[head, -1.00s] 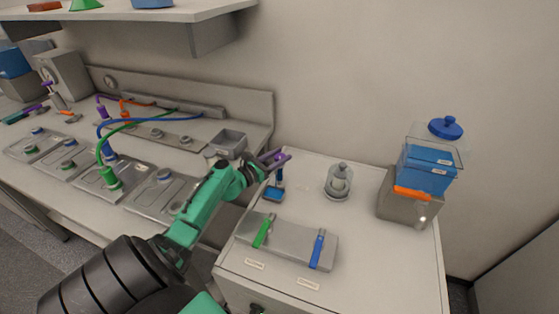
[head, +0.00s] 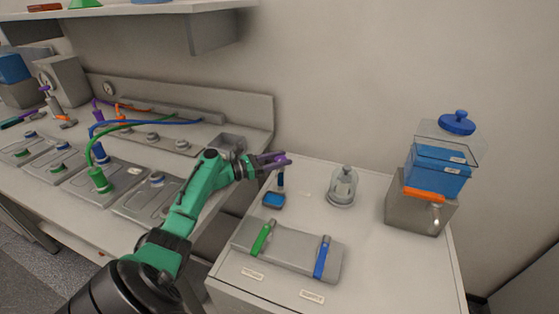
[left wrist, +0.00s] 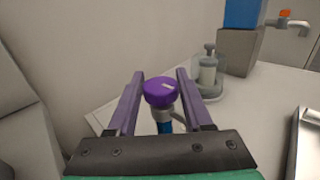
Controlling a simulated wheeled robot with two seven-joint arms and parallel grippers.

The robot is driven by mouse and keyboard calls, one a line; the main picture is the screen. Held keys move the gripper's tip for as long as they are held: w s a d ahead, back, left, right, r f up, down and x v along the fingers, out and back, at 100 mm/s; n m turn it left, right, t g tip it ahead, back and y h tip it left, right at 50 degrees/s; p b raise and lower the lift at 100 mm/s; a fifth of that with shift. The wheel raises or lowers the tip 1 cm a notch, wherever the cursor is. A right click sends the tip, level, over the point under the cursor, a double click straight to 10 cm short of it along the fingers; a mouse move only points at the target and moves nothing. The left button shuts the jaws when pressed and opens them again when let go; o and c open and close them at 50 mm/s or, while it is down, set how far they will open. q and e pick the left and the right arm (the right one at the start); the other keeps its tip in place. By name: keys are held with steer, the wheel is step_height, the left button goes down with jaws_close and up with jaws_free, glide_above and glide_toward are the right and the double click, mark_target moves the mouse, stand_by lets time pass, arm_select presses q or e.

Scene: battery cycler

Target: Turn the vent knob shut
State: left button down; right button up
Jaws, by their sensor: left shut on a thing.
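The vent knob (left wrist: 158,97) is a round purple cap with a short white mark on top, seen in the left wrist view between my left gripper's two purple fingers. Under it is a blue stem (left wrist: 166,127). My left gripper (head: 276,160) is shut on the knob, above the blue stem (head: 281,180) and its small blue base (head: 273,200) at the cabinet's left side. In the head view the fingers largely hide the knob. My right gripper is not in view.
A glass-covered jar (head: 342,187) stands right of the knob. A grey plate with a green handle (head: 262,238) and a blue handle (head: 322,257) lies in front. A grey dispenser with a blue tank (head: 438,170) stands at the right. A grey open box (head: 229,143) is behind my wrist.

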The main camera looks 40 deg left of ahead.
arm_select(q)
steer(key=c, duration=0.7)
jaws_free()
steer(key=shift+c, duration=0.2)
steer(key=o, duration=0.4)
steer(key=shift+w+d, duration=0.1)
steer(key=shift+o, duration=0.2)
steer(key=shift+w, duration=0.1)
steer(key=b+v, duration=0.1)
steer(key=v, duration=1.3)
steer(key=shift+s, duration=0.3)
